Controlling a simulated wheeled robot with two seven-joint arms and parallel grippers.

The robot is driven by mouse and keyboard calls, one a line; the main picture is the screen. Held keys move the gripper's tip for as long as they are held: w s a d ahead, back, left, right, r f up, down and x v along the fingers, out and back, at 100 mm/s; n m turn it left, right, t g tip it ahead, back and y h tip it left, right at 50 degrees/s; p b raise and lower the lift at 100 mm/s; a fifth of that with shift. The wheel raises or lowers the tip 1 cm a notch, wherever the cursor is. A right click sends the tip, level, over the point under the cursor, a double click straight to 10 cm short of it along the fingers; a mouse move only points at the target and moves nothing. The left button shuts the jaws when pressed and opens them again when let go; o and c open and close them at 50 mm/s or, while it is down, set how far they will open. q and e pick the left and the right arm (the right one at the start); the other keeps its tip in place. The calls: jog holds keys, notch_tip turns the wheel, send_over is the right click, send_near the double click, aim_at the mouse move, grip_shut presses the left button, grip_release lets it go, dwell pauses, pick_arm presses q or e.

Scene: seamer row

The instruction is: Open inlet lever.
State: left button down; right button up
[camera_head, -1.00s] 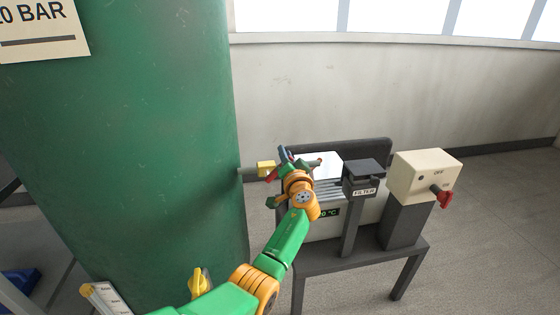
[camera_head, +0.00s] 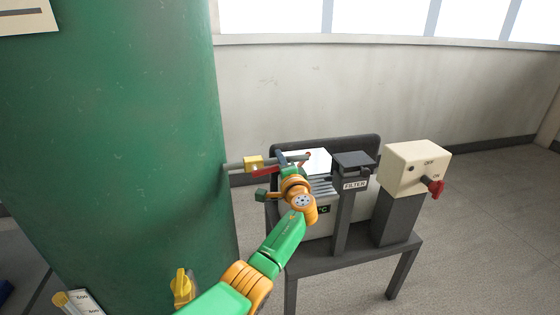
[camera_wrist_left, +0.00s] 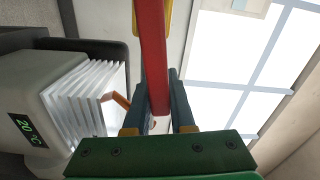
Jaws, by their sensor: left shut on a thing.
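The inlet lever is a red bar (camera_head: 263,170) at a yellow valve body (camera_head: 253,163) on the grey pipe out of the green tank. In the head view it lies roughly along the pipe, its right end hidden at my gripper. In the left wrist view the red lever (camera_wrist_left: 152,50) runs down between the two dark blue fingers. My left gripper (camera_head: 274,176) is shut on the lever; it also shows in the left wrist view (camera_wrist_left: 158,108). My right gripper is not in view.
The green tank (camera_head: 110,130) fills the left side. Right of my gripper, a dark stand (camera_head: 350,255) carries a finned machine with a temperature display (camera_head: 323,209), a post marked FILTER (camera_head: 354,185) and a cream switch box (camera_head: 415,168) with a red knob (camera_head: 436,187).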

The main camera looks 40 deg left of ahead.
pick_arm(q)
jog(key=shift+f, duration=0.1)
dwell(0.3)
jog(key=c, duration=0.8)
grip_release()
jog(key=shift+o, duration=0.2)
jog(key=p+v, duration=0.2)
jog(key=v, duration=0.5)
